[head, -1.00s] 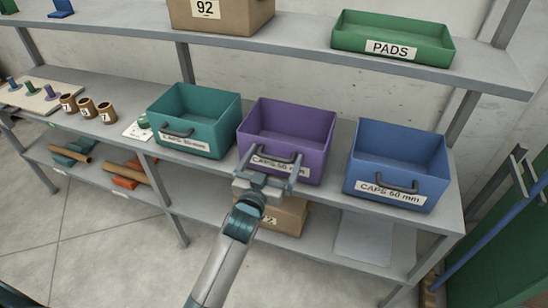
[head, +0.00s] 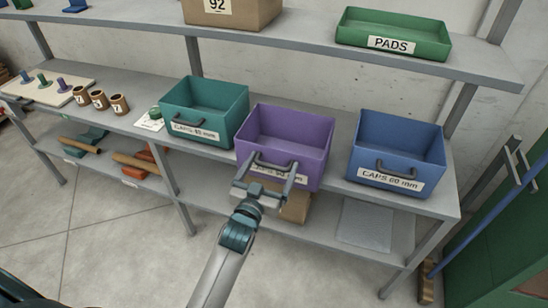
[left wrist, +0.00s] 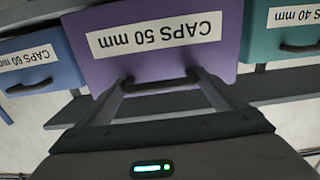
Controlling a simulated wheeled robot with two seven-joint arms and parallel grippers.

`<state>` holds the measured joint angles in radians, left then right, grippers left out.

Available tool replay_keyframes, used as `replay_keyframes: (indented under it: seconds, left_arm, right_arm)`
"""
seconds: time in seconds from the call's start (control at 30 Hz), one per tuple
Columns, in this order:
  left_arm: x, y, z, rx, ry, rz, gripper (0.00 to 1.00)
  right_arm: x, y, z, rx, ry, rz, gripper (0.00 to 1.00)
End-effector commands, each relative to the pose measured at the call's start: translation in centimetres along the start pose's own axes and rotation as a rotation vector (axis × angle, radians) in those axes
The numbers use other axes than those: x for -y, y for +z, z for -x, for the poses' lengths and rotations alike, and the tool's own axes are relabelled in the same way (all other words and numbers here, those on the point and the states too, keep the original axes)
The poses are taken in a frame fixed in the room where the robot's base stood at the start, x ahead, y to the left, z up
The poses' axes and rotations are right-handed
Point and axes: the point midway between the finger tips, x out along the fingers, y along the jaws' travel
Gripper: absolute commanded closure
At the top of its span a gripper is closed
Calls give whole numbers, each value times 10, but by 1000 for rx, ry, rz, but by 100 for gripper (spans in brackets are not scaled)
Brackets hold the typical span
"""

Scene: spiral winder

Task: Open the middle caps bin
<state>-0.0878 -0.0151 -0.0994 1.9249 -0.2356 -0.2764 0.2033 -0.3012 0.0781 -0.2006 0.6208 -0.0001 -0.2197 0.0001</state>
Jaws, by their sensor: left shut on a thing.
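The middle caps bin (head: 313,174) is an open-topped purple bin labelled "CAPS 50 mm". It stands between the teal and blue bins, its front jutting out past theirs and over the shelf's front edge. My left gripper (head: 273,167) is at its front, shut on the dark handle. The left wrist view shows the purple front (left wrist: 225,65) upside down, with my two fingers (left wrist: 160,84) at the handle. The bin looks empty inside, and its label is partly hidden by the handle and fingers. My right gripper is in neither view.
The teal bin (head: 232,113) is at left and the blue bin (head: 425,160) at right on the same shelf. A cardboard box (head: 295,208) sits below. A green PADS tray (head: 440,45) is on the shelf above. The floor in front (head: 120,240) is clear.

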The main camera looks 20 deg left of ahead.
Motion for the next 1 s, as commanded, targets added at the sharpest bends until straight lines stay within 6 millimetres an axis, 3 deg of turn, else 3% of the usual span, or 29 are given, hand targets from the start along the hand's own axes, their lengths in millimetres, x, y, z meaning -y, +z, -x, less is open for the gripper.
replay_keyframes:
  seconds: [0.2,0.4,0.57,0.87,0.9,0.93,1.0]
  left_arm:
    - [0,-3,35,1,0,1,50]
    - [0,-2,61,-1,0,0,50]
    - [0,-2,69,-2,0,0,50]
    - [0,-2,70,-4,0,0,50]
    - [0,-2,70,-4,0,0,7]
    - [0,-2,70,-4,0,0,0]
    - [0,-2,70,-4,0,0,0]
  right_arm:
    - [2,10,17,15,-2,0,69]
    - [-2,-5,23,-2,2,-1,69]
    - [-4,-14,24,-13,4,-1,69]
    - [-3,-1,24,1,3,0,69]
    - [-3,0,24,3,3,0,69]
    - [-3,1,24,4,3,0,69]
    - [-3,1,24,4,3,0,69]
